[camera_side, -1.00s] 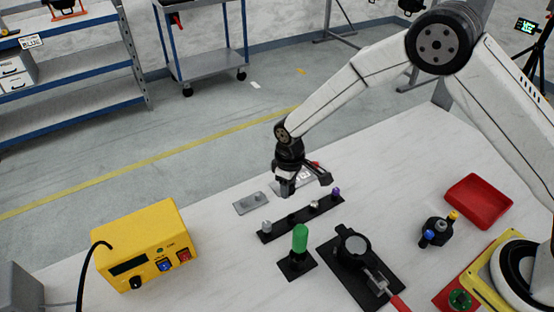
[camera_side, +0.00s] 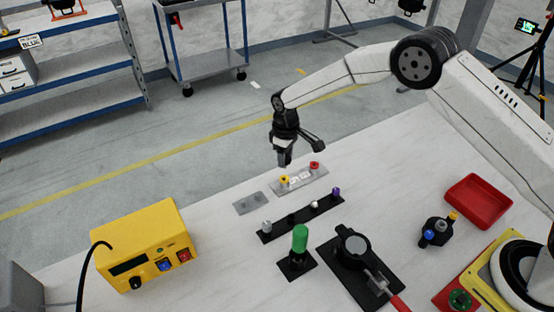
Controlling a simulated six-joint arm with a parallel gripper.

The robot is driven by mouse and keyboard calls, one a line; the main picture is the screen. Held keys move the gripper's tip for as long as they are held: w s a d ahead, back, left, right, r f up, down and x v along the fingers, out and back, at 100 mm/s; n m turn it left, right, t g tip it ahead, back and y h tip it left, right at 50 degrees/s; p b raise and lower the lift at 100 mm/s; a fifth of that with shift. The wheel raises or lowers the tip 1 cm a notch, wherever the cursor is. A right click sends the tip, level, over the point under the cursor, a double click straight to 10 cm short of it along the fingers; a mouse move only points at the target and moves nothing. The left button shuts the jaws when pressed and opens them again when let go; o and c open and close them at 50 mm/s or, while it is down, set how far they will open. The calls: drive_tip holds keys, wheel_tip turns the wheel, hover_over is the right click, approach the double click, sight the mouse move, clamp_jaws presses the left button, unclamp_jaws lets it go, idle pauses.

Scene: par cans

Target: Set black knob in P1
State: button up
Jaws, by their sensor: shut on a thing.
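My gripper (camera_side: 283,163) is above the table, near the left end of a light grey plate (camera_side: 312,179) with white lettering. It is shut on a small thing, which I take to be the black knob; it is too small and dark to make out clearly. A yellow knob (camera_side: 284,180) stands at the plate's left end and a red knob (camera_side: 314,166) at its right end. I cannot read which place is P1. A black strip (camera_side: 277,231) in front carries a grey knob (camera_side: 266,226), a white knob (camera_side: 314,205) and a purple knob (camera_side: 336,191).
A bare grey plate (camera_side: 250,203) lies left of the lettered plate. A green cylinder (camera_side: 300,238), a black fixture (camera_side: 352,247) with a red-handled clamp, and a yellow box (camera_side: 145,245) stand nearer the front. A red tray (camera_side: 478,201) is at the right.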

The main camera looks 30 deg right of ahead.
drive_tip(key=shift+f, duration=0.2)
drive_tip(key=shift+f, duration=2.6)
drive_tip(key=shift+f, duration=0.15)
drive_tip(key=o, duration=0.7)
drive_tip(key=shift+c, duration=0.2)
drive_tip(key=o, duration=0.6)
drive_tip(key=shift+c, duration=0.2)
